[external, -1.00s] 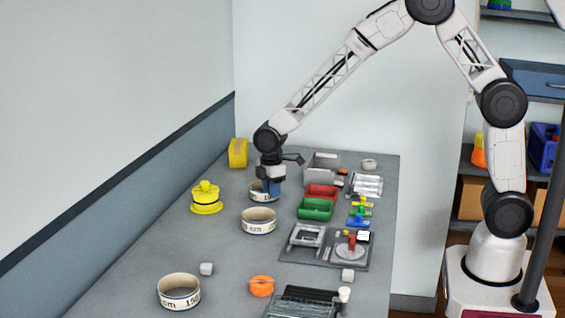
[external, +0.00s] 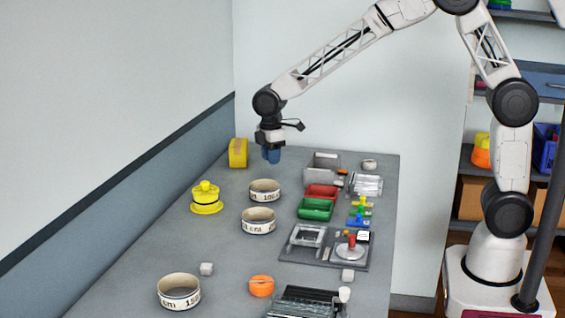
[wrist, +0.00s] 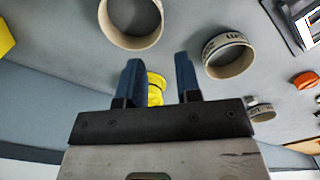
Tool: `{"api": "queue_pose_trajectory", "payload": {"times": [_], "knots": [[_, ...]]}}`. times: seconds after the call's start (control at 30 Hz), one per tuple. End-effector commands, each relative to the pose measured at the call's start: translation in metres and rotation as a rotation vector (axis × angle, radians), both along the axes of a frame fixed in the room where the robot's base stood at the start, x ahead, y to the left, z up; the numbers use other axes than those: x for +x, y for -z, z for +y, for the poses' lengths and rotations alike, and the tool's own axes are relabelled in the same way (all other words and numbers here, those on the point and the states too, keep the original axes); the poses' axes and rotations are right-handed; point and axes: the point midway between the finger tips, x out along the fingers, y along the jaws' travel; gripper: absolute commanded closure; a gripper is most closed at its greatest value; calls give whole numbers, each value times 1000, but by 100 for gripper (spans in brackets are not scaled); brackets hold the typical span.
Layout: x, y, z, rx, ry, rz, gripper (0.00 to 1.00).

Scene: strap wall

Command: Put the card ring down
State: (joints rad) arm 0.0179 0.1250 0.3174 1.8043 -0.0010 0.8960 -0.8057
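Three cream card rings with dark printed marks stand on the grey table: a back ring (external: 264,197), a middle ring (external: 258,228) and a front ring (external: 179,301). I cannot tell which one the task means. My gripper (external: 271,158) hangs above the table, beyond and above the back ring, apart from it. In the wrist view, my gripper's two blue fingers (wrist: 158,60) are spread with nothing held between them. A ring, likely the back one (wrist: 134,46), lies past the fingertips at the top left, partly cut off by the frame edge.
A yellow lidded container (external: 206,201) stands left of the rings, and a yellow block (external: 238,153) is at the back left. Red (external: 321,191) and green (external: 315,209) bins, a grey tray (external: 290,251) and an orange ring-shaped item (external: 262,286) lie to the right.

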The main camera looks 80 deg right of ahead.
Motion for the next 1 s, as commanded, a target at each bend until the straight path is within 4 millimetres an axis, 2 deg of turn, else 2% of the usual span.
{"api": "queue_pose_trajectory", "payload": {"times": [0.67, 0.87, 1.0], "knots": [[-2, -2, 0, 0, 3, -1, 69], [-17, -17, 1, -1, 32, -12, 69], [-40, -36, 1, 0, 75, -26, 69]]}}
